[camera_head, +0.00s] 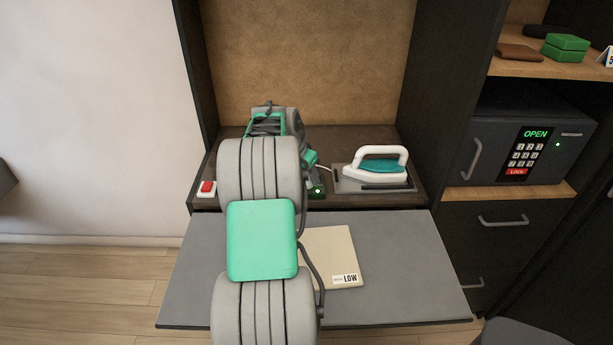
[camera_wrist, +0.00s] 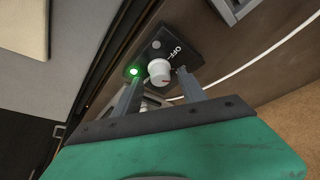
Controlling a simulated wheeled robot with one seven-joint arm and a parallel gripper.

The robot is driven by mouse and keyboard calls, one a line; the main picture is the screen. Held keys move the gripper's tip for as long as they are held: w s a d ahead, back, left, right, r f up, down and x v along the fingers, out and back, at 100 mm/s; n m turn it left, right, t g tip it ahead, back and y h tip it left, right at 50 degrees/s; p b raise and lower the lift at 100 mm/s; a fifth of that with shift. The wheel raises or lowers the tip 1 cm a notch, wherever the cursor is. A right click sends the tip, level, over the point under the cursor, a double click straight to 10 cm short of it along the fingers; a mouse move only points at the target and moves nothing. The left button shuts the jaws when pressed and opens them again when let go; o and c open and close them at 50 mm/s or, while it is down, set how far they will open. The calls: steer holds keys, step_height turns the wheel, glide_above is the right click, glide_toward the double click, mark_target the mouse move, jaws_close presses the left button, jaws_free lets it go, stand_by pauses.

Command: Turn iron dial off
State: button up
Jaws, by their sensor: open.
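The iron dial is a white round knob (camera_wrist: 159,71) on a small black control box (camera_wrist: 178,49) marked OFF, with a lit green light (camera_wrist: 134,71). In the wrist view my gripper (camera_wrist: 158,84) is open, with one finger on each side just below the knob. I cannot tell whether a finger touches it. In the head view the box (camera_head: 317,191) shows only in part, with its green light, and my arm hides the knob. The iron (camera_head: 377,166), white and teal, sits on its grey rest (camera_head: 345,184) to the right of the box.
A red switch on a white base (camera_head: 207,188) is at the shelf's left end. A beige booklet marked LOW (camera_head: 335,255) lies on the grey fold-out board (camera_head: 400,260). A white cord (camera_wrist: 265,60) runs from the box. Cabinet walls flank the shelf; a safe (camera_head: 520,140) stands right.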

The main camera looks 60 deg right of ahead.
steer(key=shift+d+f, duration=0.2)
steer(key=shift+f, duration=0.15)
jaws_close()
stand_by(0.3)
